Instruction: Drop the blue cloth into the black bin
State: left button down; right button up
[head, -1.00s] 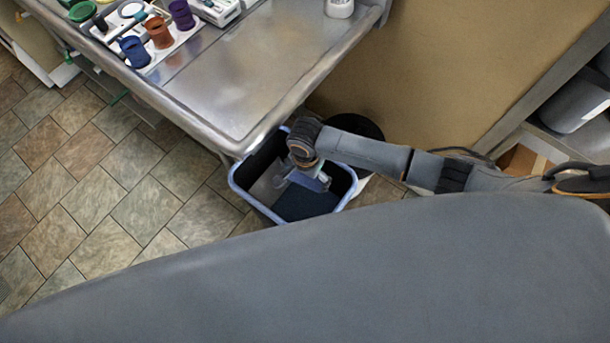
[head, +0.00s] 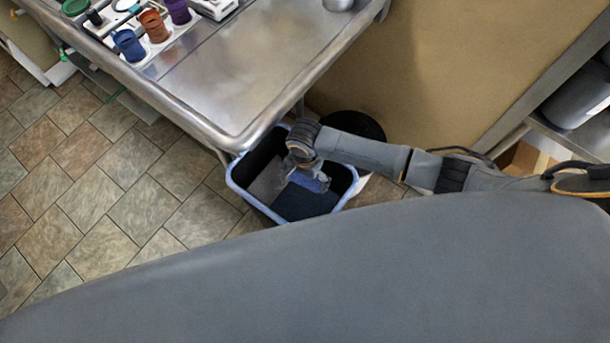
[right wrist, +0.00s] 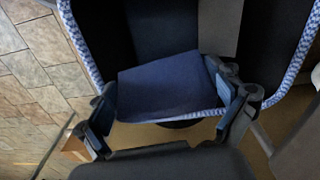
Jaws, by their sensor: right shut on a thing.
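The blue cloth (right wrist: 165,85) hangs between the two fingers of my right gripper (right wrist: 168,112) in the right wrist view. In the head view, my right gripper (head: 302,163) points down over a rectangular bin, with the cloth (head: 311,181) just below it. This bin has a dark inside and a light blue rim (head: 236,191); its rim also shows in the right wrist view (right wrist: 75,35). The cloth is within the bin's outline; its exact height is unclear. My left gripper is out of view.
A metal table (head: 250,75) stands beside the bin, its corner close to the rim. It carries several coloured cups (head: 153,27). A round black container (head: 357,125) is behind my right arm. A shelf (head: 570,130) stands at right. Tiled floor (head: 100,200) is clear at left.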

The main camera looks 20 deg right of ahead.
dwell(0.4)
jog(key=o, duration=0.7)
jog(key=shift+o, duration=0.2)
dwell(0.5)
jog(key=shift+r, duration=0.1)
jog(key=shift+r+p, duration=2.95)
jog(key=shift+p, duration=0.95)
